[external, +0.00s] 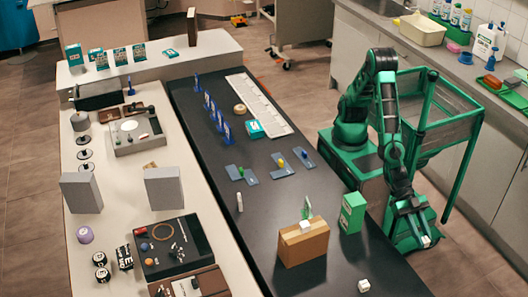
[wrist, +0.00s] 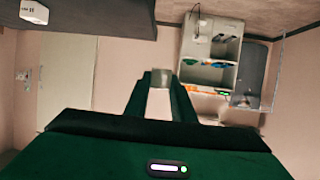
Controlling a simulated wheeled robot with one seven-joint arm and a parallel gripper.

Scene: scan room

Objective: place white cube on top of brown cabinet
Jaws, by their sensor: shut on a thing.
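My gripper (external: 425,238) is at the right of the black table, low beside its edge. It is shut on a small white cube (external: 427,242). In the wrist view a pale block (wrist: 158,103) shows between the two dark green fingers. The brown cabinet (external: 303,246), a small box-like block, stands on the black table to the left of my gripper. Another white cube (external: 364,285) lies on the table near the front edge.
A green box (external: 353,212) stands on the black table (external: 262,210) between the cabinet and my arm. Small blue-grey plates (external: 276,167) with coloured pegs lie farther back. A counter with bottles (external: 487,40) is behind my arm. The table is bare between cabinet and front cube.

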